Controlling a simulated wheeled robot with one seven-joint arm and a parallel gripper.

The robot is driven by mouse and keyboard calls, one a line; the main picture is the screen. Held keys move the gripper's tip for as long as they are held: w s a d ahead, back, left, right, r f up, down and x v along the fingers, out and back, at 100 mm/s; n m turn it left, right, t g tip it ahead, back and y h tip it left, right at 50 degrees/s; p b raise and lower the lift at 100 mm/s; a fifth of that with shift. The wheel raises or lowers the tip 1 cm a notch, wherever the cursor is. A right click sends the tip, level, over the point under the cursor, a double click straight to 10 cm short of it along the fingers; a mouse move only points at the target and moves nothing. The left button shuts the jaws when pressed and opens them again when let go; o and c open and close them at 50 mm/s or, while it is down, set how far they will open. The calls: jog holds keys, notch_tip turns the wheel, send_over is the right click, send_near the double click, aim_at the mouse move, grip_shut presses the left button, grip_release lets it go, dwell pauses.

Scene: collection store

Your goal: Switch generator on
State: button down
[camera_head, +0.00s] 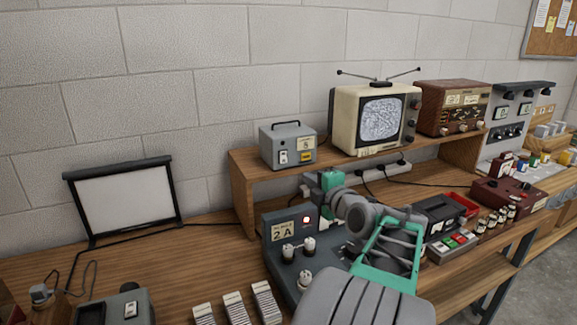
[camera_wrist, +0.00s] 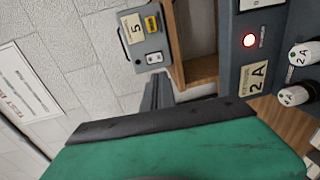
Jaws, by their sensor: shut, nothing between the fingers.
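No label that I can read says "generator". A dark grey unit (camera_head: 283,268) marked 2 A stands on the bench with a lit red lamp (camera_head: 306,219) and several white-topped knobs. The lamp also shows in the wrist view (camera_wrist: 249,40). A small grey box (camera_head: 288,148) marked 5, with a handle and a white rocker switch (camera_head: 283,157), sits on the raised shelf. The box and switch (camera_wrist: 154,58) also show in the wrist view. My gripper (camera_head: 308,186) is shut and empty, above the 2 A unit and below the shelf box, apart from the switch.
An old television (camera_head: 375,118) with a noisy screen and a brown radio (camera_head: 452,107) share the wooden shelf (camera_head: 241,190). A framed white screen (camera_head: 125,198) stands at left. My arm covers much of the bench centre.

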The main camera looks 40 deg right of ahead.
aim_at(284, 162)
jog(key=p+x, duration=0.5)
jog(key=x, duration=0.8)
jog(key=shift+w+p, duration=0.15)
jog(key=shift+p, duration=0.2)
jog(key=shift+w+d+f, duration=0.1)
jog(key=shift+w+d, duration=0.05)
jog(key=shift+w, duration=0.2)
